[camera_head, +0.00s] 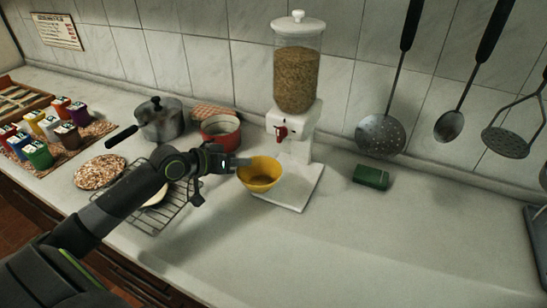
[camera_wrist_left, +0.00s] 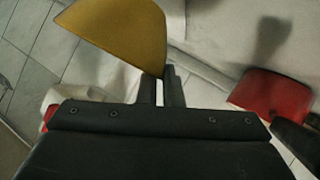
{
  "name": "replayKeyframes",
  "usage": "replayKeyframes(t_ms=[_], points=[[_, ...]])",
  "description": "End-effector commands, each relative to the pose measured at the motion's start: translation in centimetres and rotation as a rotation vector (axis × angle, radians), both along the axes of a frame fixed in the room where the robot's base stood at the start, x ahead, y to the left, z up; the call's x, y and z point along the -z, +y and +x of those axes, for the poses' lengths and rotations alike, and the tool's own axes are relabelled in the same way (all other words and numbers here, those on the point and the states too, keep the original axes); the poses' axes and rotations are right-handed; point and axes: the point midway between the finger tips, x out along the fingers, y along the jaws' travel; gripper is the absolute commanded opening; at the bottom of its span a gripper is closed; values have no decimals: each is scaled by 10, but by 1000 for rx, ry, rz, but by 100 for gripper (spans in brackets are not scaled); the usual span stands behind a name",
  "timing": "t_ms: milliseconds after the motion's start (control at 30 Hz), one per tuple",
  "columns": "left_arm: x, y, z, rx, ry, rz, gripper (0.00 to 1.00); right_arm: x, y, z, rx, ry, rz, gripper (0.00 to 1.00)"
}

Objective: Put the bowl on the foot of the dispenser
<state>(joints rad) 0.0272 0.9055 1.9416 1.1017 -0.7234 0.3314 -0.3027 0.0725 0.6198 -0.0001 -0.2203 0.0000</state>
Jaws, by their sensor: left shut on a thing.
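A yellow bowl (camera_head: 261,176) is upright in the head view, at the left front part of the dispenser's white foot (camera_head: 297,194). I cannot tell whether it touches the foot or is held above it. The dispenser (camera_head: 296,75) has a clear container of grain, a white body and a red lever. My left gripper (camera_head: 240,161) is shut on the bowl's left rim. In the left wrist view the bowl (camera_wrist_left: 118,30) shows at the top, with the two fingers (camera_wrist_left: 159,88) together at its edge. My right gripper is not in view.
A red pot (camera_head: 221,131) and a grey lidded pot (camera_head: 158,118) stand behind my left arm. A wire rack (camera_head: 172,208) lies under the arm. A green block (camera_head: 371,177) is right of the dispenser. Utensils hang on the right; the counter's front right is clear.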

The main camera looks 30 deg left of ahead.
Motion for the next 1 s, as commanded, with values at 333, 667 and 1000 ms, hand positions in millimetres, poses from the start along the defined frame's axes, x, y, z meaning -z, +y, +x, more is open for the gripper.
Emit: replayKeyframes(t_ms=[333,667,1000], points=[[-4,-33,69,2,-2,-8,0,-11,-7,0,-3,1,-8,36],[7,-44,95,1,5,-3,0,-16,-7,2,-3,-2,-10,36],[35,-44,95,1,0,-2,0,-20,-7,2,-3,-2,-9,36]])
